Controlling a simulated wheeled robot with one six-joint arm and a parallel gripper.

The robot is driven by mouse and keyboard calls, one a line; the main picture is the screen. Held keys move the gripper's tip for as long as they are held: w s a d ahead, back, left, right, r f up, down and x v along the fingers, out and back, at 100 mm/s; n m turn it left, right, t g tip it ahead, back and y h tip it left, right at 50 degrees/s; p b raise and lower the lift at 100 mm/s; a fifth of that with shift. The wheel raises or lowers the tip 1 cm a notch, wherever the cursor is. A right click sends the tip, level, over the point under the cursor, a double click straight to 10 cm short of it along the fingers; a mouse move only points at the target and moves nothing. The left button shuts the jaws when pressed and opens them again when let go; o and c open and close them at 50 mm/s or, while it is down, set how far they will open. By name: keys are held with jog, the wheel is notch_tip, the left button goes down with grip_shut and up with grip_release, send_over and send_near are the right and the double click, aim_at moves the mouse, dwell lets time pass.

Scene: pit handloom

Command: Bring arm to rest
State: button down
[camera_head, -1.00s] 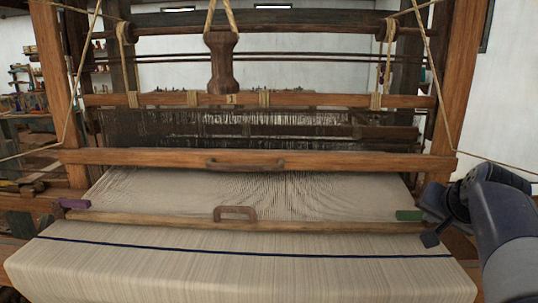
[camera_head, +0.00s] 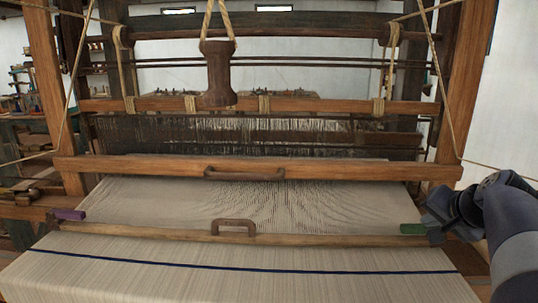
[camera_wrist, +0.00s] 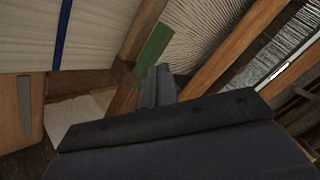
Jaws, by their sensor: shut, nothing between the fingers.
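My gripper (camera_head: 437,236) is at the right end of the loom's front bar, close to the green block (camera_head: 412,229). In the wrist view my gripper (camera_wrist: 158,86) has its fingers together with nothing between them. The green block also shows in the wrist view (camera_wrist: 154,42), just beyond the fingertips; I cannot tell whether they touch it. My arm comes in from the right edge of the head view.
Cream cloth (camera_head: 240,268) with a dark blue stripe hangs over the front. The front bar (camera_head: 330,240) carries a handle (camera_head: 234,227) and a purple block (camera_head: 68,214) at left. A wooden beam (camera_head: 340,171) crosses behind. A right post (camera_head: 465,85) stands near my arm.

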jog(key=shift+s+d+r+m+t+y+p, duration=0.15)
jog(key=shift+d+r+m+y+p, duration=0.15)
jog(key=shift+d+m+y+p, duration=0.4)
jog(key=shift+w+d+r+m+t+y+p, duration=0.1)
jog(key=shift+d+r+m+y+p, duration=0.3)
jog(key=shift+y+p, duration=0.5)
jog(key=shift+s+d+r+m+t+y+p, duration=0.1)
jog(key=shift+d+r+m+t+y+p, duration=0.15)
jog(key=shift+d+y+p, duration=0.55)
jog(key=shift+a, duration=0.15)
jog(key=shift+a+f, duration=0.1)
